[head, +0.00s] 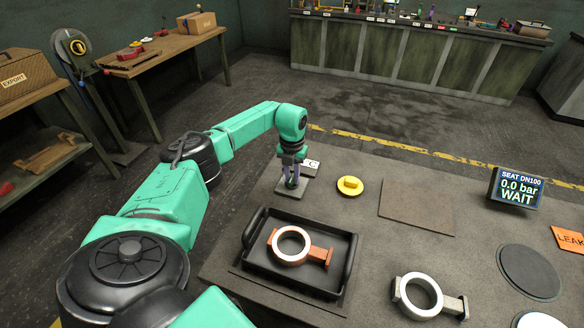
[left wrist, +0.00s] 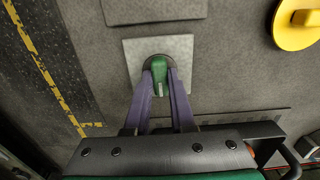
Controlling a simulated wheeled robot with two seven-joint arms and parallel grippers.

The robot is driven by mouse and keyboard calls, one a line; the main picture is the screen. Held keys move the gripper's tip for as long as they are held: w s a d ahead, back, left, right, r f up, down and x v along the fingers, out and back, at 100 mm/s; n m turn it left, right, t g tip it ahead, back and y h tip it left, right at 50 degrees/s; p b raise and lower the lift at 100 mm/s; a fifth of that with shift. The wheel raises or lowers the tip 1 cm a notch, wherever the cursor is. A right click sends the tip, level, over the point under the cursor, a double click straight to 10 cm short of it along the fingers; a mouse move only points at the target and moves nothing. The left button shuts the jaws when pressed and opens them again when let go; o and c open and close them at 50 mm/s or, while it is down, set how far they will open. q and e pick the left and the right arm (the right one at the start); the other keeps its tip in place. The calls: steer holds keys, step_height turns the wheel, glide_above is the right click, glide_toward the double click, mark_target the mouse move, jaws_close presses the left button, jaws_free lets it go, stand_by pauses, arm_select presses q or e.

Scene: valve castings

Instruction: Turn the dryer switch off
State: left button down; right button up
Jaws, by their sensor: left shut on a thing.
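The dryer switch is a green knob (left wrist: 159,70) on a square grey plate (left wrist: 182,50); the plate also shows in the head view (head: 283,189) near the table's far left edge. A pale mark on the knob points toward the bottom of the left wrist view. My left gripper (head: 291,184) reaches down over the plate, and its purple fingers (left wrist: 160,82) are shut on the knob, one on each side. The fingers hide part of the knob in the head view. My right gripper is not in view.
A black tray (head: 345,262) with an orange valve casting (head: 318,254) stands nearer me. A yellow disc (head: 350,186) and brown mat (head: 416,207) lie right of the switch. Another casting (head: 455,306) is at front right. A display (head: 516,188) reads "SEAT DN100 0.0 bar WAIT".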

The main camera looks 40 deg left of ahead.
mark_target(292, 178)
arm_select(q)
steer(key=shift+w+r, duration=0.1)
steer(key=shift+r, duration=0.05)
steer(key=c, duration=0.8)
jaws_free()
steer(key=shift+o, duration=0.2)
step_height(292, 178, up, 14)
steer(key=b, duration=0.2)
steer(key=shift+r, duration=0.25)
steer(key=shift+f, duration=0.1)
